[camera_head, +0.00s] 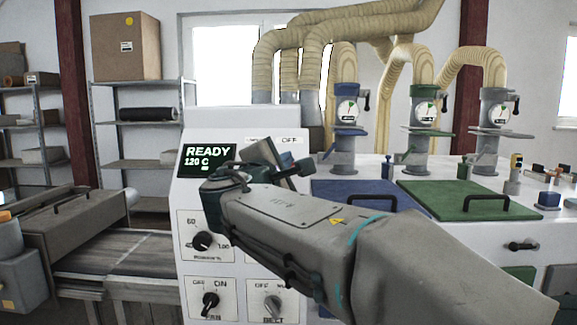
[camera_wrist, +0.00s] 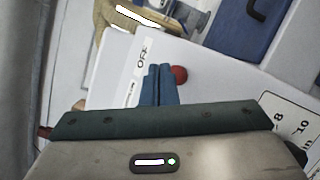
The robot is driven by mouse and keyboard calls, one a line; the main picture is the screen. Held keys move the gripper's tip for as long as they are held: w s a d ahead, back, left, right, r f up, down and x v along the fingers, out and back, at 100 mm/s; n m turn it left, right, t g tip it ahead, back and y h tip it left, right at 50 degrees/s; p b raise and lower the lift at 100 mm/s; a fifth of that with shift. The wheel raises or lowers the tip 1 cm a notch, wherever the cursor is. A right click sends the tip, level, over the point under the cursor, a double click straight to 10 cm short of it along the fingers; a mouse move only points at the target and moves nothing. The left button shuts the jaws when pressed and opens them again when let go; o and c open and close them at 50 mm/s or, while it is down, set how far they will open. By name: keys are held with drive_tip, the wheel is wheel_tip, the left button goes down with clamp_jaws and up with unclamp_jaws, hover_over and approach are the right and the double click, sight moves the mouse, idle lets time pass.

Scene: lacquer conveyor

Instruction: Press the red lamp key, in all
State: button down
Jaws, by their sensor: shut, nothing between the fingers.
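My gripper (camera_wrist: 158,72) is shut and empty, its two blue fingers together in the wrist view. A red round key (camera_wrist: 180,76) shows just right of the fingertips, partly hidden behind them. I cannot tell whether the fingers touch it. It sits on a pale panel (camera_wrist: 112,62) near an "OFF" label. In the head view my gripper (camera_head: 270,158) is in front of the upper right of the control cabinet (camera_head: 215,122), below the "OFF" label, and the red key is hidden there.
The cabinet's display (camera_head: 207,160) reads "READY 120 C". A black knob (camera_head: 203,241), an ON/OFF switch (camera_head: 210,303) and a grey knob (camera_head: 273,304) are below. Blue (camera_head: 352,200) and green lids (camera_head: 465,200) with handles lie right. A conveyor (camera_head: 110,255) is left.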

drive_tip(key=shift+f, duration=0.1)
drive_tip(key=shift+w+f+b, duration=0.2)
drive_tip(key=shift+w+b, duration=0.15)
drive_tip(key=shift+b, duration=0.05)
drive_tip(key=shift+w+f+b, duration=0.35)
idle(0.7)
drive_tip(key=shift+r, duration=0.1)
drive_tip(key=shift+s+r, duration=0.5)
drive_tip(key=shift+s, duration=0.2)
drive_tip(key=shift+r, duration=0.1)
drive_tip(key=s+r, duration=0.1)
drive_tip(key=s, duration=0.1)
drive_tip(key=s+r+p, duration=0.1)
drive_tip(key=s+r, duration=0.1)
drive_tip(key=shift+a, duration=0.1)
idle(0.5)
drive_tip(key=shift+f, duration=0.1)
